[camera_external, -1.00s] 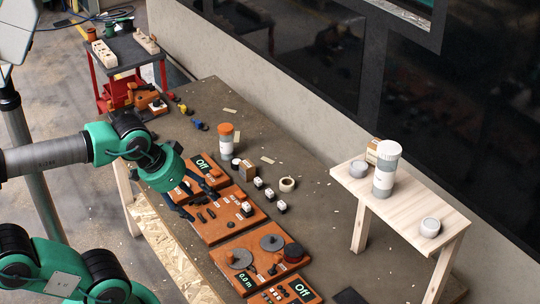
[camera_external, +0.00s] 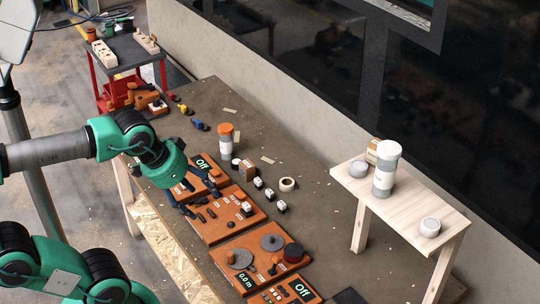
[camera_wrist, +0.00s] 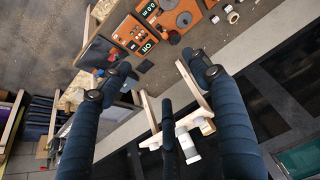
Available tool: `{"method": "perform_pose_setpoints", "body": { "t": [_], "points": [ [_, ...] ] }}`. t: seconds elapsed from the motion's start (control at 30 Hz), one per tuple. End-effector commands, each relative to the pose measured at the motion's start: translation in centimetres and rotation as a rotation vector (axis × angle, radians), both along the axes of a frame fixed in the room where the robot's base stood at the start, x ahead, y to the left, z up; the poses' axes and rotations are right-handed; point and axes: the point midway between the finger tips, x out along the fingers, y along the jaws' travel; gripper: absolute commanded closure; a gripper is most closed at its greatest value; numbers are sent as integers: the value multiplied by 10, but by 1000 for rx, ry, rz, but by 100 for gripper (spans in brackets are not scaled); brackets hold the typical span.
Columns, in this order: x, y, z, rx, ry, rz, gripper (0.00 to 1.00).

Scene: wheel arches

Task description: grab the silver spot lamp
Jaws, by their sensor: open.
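Two short, silver-grey round items sit on the raised wooden shelf, one at its left end (camera_external: 359,168) and one near its front right end (camera_external: 430,227). I cannot tell for sure which is the silver spot lamp. A taller white-and-grey cylinder (camera_external: 384,172) stands between them. My gripper (camera_external: 192,198) is open over the orange panels, well to the left of the shelf and apart from it.
The wooden shelf (camera_external: 400,205) stands on legs at the right of the workbench. Orange panels (camera_external: 225,215) line the bench's near side. An orange-capped jar (camera_external: 226,140), a cardboard box (camera_external: 247,170), and a tape roll (camera_external: 287,184) stand mid-bench. A wall runs behind.

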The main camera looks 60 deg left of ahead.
Motion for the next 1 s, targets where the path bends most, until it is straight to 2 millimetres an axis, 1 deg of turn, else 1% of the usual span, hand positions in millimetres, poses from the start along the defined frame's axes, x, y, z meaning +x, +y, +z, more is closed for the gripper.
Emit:
{"method": "perform_pose_setpoints", "body": {
  "t": [0.17, 0.27, 0.4, 0.6, 0.8, 1.0],
  "points": [
    [25, -3, 25, 2, 27, -12, 38],
    [46, -6, 45, 2, 44, -21, 38],
    [83, -11, 71, 5, 77, -38, 38],
    [138, -20, 102, 8, 124, -61, 38],
    [196, -32, 124, 13, 170, -86, 38],
    [254, -45, 137, 18, 215, -111, 38]
  ]
}}
